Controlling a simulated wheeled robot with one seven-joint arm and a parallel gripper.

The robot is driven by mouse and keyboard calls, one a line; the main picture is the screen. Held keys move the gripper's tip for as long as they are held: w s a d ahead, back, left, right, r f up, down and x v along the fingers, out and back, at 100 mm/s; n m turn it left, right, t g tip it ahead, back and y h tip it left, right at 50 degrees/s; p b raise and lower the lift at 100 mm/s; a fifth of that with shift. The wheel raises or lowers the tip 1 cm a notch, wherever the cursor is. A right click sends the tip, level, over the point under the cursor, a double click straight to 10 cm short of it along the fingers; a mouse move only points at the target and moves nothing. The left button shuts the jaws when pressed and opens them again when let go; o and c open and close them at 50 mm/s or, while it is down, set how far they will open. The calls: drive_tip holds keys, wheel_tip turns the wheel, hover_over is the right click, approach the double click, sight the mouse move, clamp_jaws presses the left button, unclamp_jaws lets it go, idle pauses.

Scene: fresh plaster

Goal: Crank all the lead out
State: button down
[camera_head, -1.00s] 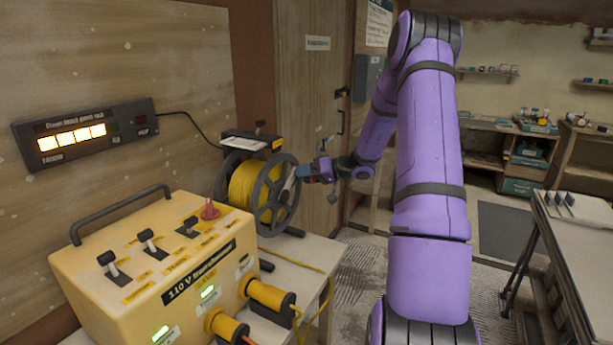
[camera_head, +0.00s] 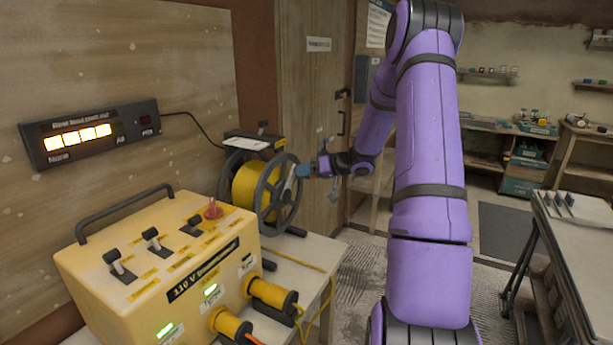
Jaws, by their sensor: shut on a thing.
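The cable reel (camera_head: 272,194) stands on the bench behind the yellow transformer box, with yellow lead (camera_head: 243,186) wound on its drum between dark spoked flanges. A pale crank arm (camera_head: 289,184) shows on the flange that faces my arm. My gripper (camera_head: 306,171) is at the upper right of that flange, shut on the crank handle, which the fingers mostly hide. A length of yellow lead (camera_head: 300,260) lies on the bench to the right of the reel and runs toward the plugs at the box.
The yellow 110 V transformer box (camera_head: 150,262) has switches, a carrying handle and two plugged-in yellow connectors (camera_head: 272,293). A wall panel (camera_head: 90,134) shows several lit bars. A grey table (camera_head: 580,235) stands at the right. The floor between is open.

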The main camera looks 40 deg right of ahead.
drive_tip(key=shift+s+a+r+n+h, duration=0.2)
drive_tip(key=shift+a+r+n+h, duration=0.15)
drive_tip(key=shift+a+n, duration=0.1)
drive_tip(key=shift+s+a+r+n+h, duration=0.15)
drive_tip(key=shift+a+r+n+h, duration=0.2)
drive_tip(key=shift+a, duration=0.1)
drive_tip(key=shift+s+a+r, duration=0.2)
drive_tip(key=shift+a, duration=0.25)
drive_tip(key=shift+s+a+r, duration=0.15)
drive_tip(key=shift+a, duration=0.3)
drive_tip(key=shift+s+a+r, duration=0.1)
drive_tip(key=shift+s+a, duration=0.1)
drive_tip(key=shift+a, duration=0.45)
drive_tip(key=shift+s+a+r, duration=0.1)
drive_tip(key=shift+s+a, duration=0.1)
drive_tip(key=shift+a, duration=0.45)
drive_tip(key=shift+f, duration=0.1)
drive_tip(key=c, duration=0.8)
unclamp_jaws()
drive_tip(key=shift+c, duration=0.2)
approach(280, 176)
drive_tip(key=v, duration=0.6)
